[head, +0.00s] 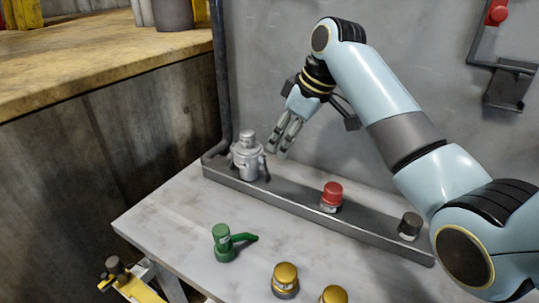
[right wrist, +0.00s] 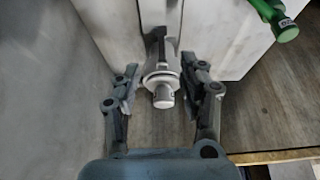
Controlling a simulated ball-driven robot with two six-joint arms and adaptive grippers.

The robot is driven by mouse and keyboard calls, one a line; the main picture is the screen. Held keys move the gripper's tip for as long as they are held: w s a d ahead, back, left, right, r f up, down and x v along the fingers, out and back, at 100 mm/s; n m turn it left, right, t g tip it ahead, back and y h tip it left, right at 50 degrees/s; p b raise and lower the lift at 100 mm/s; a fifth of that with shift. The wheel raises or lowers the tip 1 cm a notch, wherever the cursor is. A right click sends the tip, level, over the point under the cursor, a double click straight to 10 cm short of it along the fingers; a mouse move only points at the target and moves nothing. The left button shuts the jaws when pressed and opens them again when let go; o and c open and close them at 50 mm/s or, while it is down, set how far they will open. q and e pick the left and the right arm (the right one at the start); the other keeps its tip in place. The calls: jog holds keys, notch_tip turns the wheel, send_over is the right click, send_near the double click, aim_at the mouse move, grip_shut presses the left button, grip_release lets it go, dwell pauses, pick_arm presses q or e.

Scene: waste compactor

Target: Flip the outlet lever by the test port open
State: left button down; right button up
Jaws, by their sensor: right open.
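A silver valve-like fitting (head: 246,158) stands upright at the left end of the grey rail, by the bent dark pipe. A small dark lever (head: 266,167) hangs at its right side. In the right wrist view, the fitting's round end (right wrist: 163,96) lies between the finger pads, and a dark lever (right wrist: 158,42) shows beyond it. My right gripper (head: 279,150) is open and empty, just right of the fitting and a little above the rail; contact cannot be told. No labels are readable, so I cannot tell which part is the test port. My left gripper is not in view.
The rail (head: 300,206) also carries a red-capped fitting (head: 332,194) and a dark knob (head: 410,226). A green valve with a side handle (head: 223,243) and yellow caps (head: 286,276) stand in front. The grey wall is close behind my arm; a wooden counter (head: 110,60) is left.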

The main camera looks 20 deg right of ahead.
send_over(267, 172)
jog(key=s+d, duration=0.2)
jog(key=f, duration=0.5)
jog(key=shift+a, duration=0.25)
jog(key=x, duration=0.4)
jog(key=shift+w+f+b, duration=0.2)
jog(key=shift+f+b, duration=0.1)
jog(key=shift+f, duration=0.2)
jog(key=shift+c, duration=1.1)
jog(key=c, duration=0.5)
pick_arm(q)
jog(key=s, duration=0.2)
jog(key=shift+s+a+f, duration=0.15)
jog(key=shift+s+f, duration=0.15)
pick_arm(e)
jog(key=shift+r, duration=0.1)
grip_shut()
